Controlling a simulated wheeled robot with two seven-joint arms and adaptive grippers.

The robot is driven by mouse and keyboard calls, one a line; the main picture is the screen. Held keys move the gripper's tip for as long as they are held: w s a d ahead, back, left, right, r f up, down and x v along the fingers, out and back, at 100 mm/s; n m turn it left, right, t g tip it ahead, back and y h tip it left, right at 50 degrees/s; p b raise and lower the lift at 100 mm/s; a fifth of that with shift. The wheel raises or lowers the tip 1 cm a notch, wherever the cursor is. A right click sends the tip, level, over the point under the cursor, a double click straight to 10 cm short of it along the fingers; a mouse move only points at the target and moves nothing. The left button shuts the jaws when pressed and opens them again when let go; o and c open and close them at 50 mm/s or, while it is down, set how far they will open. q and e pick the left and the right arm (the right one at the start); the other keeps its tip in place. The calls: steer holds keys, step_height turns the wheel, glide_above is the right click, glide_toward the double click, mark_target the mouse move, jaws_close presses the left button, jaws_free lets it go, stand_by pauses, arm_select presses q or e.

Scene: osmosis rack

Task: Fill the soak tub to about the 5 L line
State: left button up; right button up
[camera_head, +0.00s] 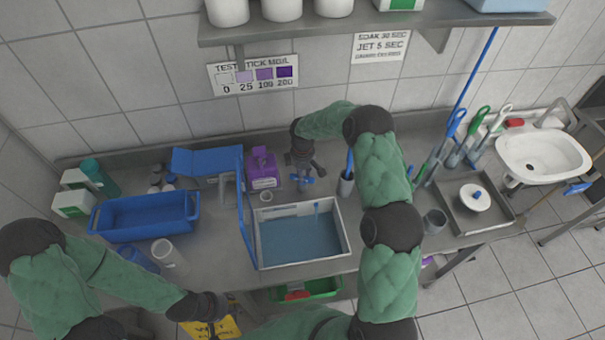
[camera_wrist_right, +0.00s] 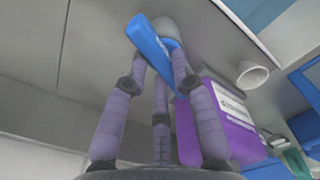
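A pale rectangular tub (camera_head: 347,248) holding blue liquid (camera_head: 300,240) stands at the middle of the counter; I take it as the soak tub. Its level marks are not readable. A tap with a blue lever (camera_head: 304,181) stands behind it. My right gripper (camera_head: 304,168) is at this tap. In the right wrist view its fingers (camera_wrist_right: 160,70) are apart, with the blue lever (camera_wrist_right: 150,42) at their tips; contact is unclear. A thin blue upright streak shows at the tub's back; I cannot tell whether it is water. My left gripper (camera_head: 212,322) is low at front left, its fingers mostly hidden.
A purple bottle (camera_head: 263,168) stands left of the tap, close to my right fingers. A blue tub (camera_head: 150,216) sits on the left. A blue upright panel (camera_head: 245,215) borders the pale tub. Brushes (camera_head: 455,125), a metal tray (camera_head: 508,212) and a sink (camera_head: 545,155) are right.

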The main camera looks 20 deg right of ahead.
jaws_close()
steer(key=shift+f+n+b, duration=0.1)
steer(key=shift+n+b, duration=0.4)
steer(key=shift+n, duration=0.1)
steer(key=shift+a+n+b, duration=0.1)
steer(key=shift+n+b, duration=0.3)
steer(key=shift+n, duration=1.5)
steer(key=o, duration=0.8)
jaws_free()
